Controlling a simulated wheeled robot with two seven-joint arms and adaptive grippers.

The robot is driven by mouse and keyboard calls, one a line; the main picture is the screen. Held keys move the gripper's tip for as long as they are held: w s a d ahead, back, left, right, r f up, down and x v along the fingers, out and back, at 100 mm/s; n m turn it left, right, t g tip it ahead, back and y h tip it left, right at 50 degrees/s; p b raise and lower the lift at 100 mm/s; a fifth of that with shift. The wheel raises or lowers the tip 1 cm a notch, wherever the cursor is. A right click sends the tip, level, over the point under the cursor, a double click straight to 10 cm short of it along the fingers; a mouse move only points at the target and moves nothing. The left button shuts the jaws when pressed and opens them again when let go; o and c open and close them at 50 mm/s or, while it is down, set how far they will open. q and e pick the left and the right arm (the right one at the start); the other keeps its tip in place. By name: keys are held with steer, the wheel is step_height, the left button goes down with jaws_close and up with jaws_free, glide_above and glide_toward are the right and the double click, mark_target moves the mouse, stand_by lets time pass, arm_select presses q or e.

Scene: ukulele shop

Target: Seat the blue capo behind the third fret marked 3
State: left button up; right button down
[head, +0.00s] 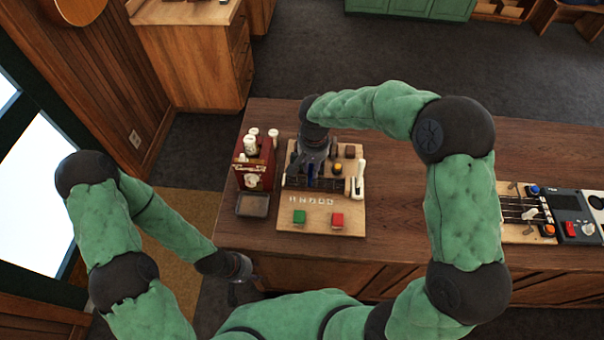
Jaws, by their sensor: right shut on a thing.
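The blue capo (310,170) shows as a small blue patch at the dark fretted neck (330,184) on the wooden board (347,220). My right gripper (309,168) points down over the neck and is shut on the capo. The gripper hides most of the capo, and I cannot tell whether it touches the neck. Small pale marks (311,201) lie in front of the neck; the number 3 is too small to read. My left gripper (243,294) hangs at the table's front edge, away from the board; its jaws are too dark to read.
A red box with white bottles (255,165) and a grey tray (252,204) stand left of the board. Electronic gear (575,215) is far right.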

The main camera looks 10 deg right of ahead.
mark_target(314, 183)
steer(key=shift+w+d+f+b, duration=0.25)
steer(key=shift+f+b, duration=0.3)
steer(key=shift+f, duration=0.6)
steer(key=shift+w+d+f+b, duration=0.2)
steer(key=shift+f+b, duration=0.3)
steer(key=shift+f, duration=0.7)
steer(key=shift+w+d+f+b, duration=0.25)
steer(key=shift+f+b, duration=0.3)
steer(key=shift+f, duration=0.6)
steer(key=shift+f+b, duration=0.6)
steer(key=shift+b, duration=0.15)
steer(key=c, duration=1.4)
jaws_free()
